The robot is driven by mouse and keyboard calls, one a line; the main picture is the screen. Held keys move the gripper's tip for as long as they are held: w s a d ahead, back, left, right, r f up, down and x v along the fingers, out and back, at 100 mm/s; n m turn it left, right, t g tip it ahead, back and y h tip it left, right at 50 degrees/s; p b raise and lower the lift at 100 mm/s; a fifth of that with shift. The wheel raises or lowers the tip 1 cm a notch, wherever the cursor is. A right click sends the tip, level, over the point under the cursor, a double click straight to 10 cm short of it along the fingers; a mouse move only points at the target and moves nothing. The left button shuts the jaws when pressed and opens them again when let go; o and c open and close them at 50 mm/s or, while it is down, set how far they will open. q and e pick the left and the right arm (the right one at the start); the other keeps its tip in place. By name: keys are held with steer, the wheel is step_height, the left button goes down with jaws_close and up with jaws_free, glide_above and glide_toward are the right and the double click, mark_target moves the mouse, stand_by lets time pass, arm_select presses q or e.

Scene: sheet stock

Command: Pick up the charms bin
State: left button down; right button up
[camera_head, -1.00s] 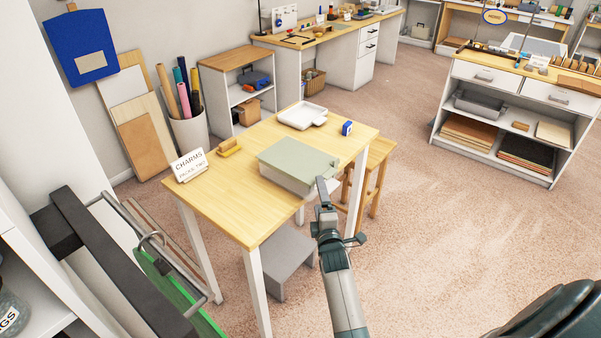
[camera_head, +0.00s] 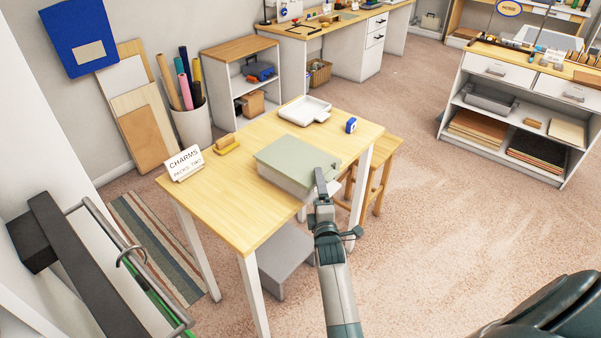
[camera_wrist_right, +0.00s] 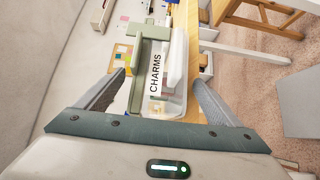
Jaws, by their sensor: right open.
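The charms bin (camera_head: 293,163) is a pale box with a grey-green lid. It stands on the light wooden table (camera_head: 222,205), near its right edge. In the right wrist view the bin (camera_wrist_right: 176,104) shows a "CHARMS" label on its near face. My right gripper (camera_head: 320,178) is at the bin's right front side. In the wrist view the fingers of this gripper (camera_wrist_right: 157,95) are spread wide, one on each side of the bin, with nothing held. Whether a finger touches the bin is not clear. My left gripper is out of view.
The table also holds a "CHARMS" sign (camera_head: 184,162), a yellow-handled tool (camera_head: 227,144), a white tray (camera_head: 305,110) and a small blue item (camera_head: 351,125). A wooden stool (camera_head: 383,170) stands at its right. A dark rack bar (camera_head: 75,265) is at the left.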

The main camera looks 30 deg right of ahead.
steer(key=shift+c, duration=0.9)
steer(key=c, duration=1)
steer(key=shift+c, duration=0.9)
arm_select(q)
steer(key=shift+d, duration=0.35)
arm_select(e)
steer(key=shift+w, duration=0.1)
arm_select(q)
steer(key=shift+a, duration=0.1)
